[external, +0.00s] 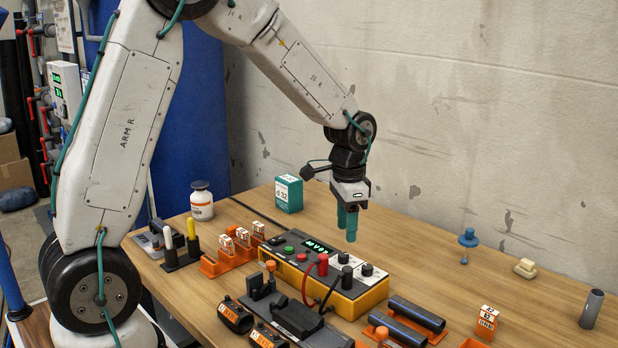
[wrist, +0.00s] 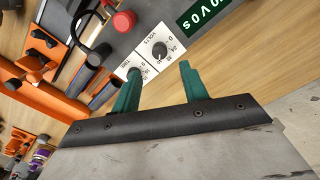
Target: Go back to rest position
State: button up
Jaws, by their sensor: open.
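My gripper (external: 347,222) hangs from my arm, pointing down, above the back right of the yellow and grey meter box (external: 340,299). Its teal fingers are apart with nothing between them. In the wrist view my gripper (wrist: 157,78) also shows as two separate teal fingers. The meter's white dial plates (wrist: 161,46) and green display (wrist: 206,12) lie beyond the fingertips there. I cannot tell exactly how high the fingers are above the box.
A teal box (external: 289,194) and a white bottle (external: 202,203) stand at the back. Orange holders (external: 228,262) and dark pipes (external: 417,314) surround the meter. A blue valve (external: 468,238) and grey tube (external: 591,309) stand right. The wall (external: 480,120) rises behind the table.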

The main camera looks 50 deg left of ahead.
jog(key=shift+r, duration=0.8)
jog(key=s+a+r+n, duration=0.1)
jog(key=s+r, duration=0.3)
jog(key=s, duration=0.7)
jog(key=s+a+r+n+t, duration=0.1)
jog(key=s+r, duration=0.4)
jog(key=s, duration=0.6)
jog(key=s+a+r+n, duration=0.2)
jog(key=s+r+n, duration=0.2)
jog(key=s, duration=0.6)
jog(key=shift+s+a+r, duration=0.3)
jog(key=shift+s+r, duration=0.1)
jog(key=shift+r, duration=0.3)
dwell(0.4)
